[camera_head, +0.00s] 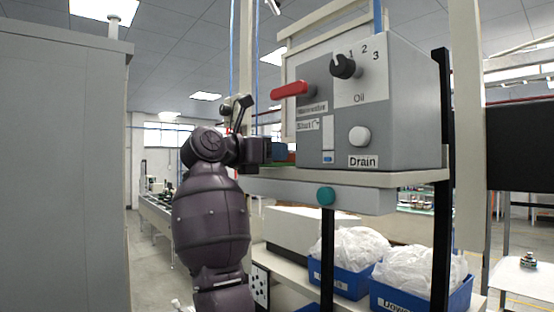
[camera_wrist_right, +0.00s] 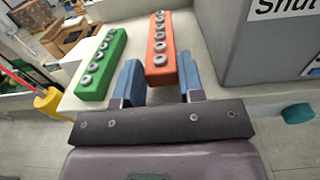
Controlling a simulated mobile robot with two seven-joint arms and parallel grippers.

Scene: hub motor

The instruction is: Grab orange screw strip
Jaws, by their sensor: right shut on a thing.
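The orange screw strip (camera_wrist_right: 161,50) stands out in the right wrist view, a long block with a row of screws along its top. My right gripper (camera_wrist_right: 160,70) has its blue fingers on either side of the near end of the strip and is shut on it. The far end of the strip extends past the fingertips over the pale shelf. My left gripper is in neither view.
A green screw strip (camera_wrist_right: 101,64) lies left of the orange one on the shelf. The grey control box (camera_head: 400,120) with a red handle (camera_head: 290,89) stands close on the right. Blue bins (camera_head: 345,281) with white bags sit below.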

